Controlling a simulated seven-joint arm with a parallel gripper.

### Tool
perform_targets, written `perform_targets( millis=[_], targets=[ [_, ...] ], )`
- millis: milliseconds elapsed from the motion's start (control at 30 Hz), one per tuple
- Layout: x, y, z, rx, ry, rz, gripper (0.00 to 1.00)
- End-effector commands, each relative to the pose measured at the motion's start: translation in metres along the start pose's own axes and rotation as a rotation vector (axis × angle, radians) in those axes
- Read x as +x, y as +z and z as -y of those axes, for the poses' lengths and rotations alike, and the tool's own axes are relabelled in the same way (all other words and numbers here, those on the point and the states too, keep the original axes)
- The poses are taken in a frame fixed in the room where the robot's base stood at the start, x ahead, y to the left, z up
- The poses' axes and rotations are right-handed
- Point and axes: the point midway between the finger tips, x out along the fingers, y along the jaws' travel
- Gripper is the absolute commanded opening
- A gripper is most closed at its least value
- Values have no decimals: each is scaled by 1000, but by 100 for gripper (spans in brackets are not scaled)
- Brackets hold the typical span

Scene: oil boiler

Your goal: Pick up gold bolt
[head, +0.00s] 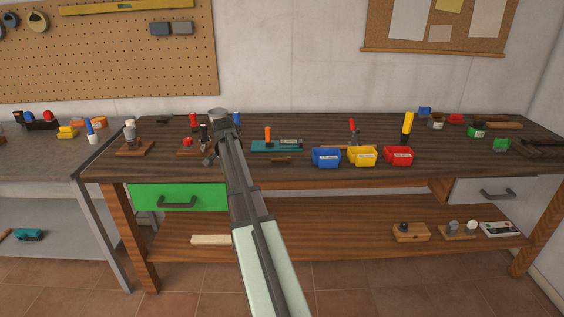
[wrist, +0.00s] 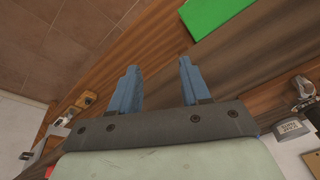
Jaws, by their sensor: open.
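I cannot make out a gold bolt in either view; it may be hidden or too small to tell. My gripper (head: 209,157) is over the left part of the wooden workbench (head: 330,128) in the head view, partly hidden by my own arm. In the wrist view my gripper (wrist: 157,66) shows two blue fingers spread apart, with nothing between them. Wooden surfaces lie beyond the fingers.
Blue (head: 326,157), yellow (head: 362,156) and red (head: 398,156) bins stand along the bench's front edge. A green drawer (head: 150,196) is below the top. Small fixtures stand around my gripper.

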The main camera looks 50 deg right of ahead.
Motion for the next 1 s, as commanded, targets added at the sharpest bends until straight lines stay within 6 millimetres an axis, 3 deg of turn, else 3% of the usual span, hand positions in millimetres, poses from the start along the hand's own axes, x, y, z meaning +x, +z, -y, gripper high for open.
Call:
perform_targets(
  millis=[33,100,300,400,533,700,1000],
  targets=[
    [-18,-42,0,107,6,4,47],
    [-34,-80,-10,259,27,27,47],
    [-66,-172,-50,665,108,96,47],
    [-78,-202,-67,814,145,122,47],
    [-86,-225,-83,937,178,141,47],
    [-87,-232,-92,991,195,150,47],
    [-51,-222,-96,990,195,151,47]
  ],
)
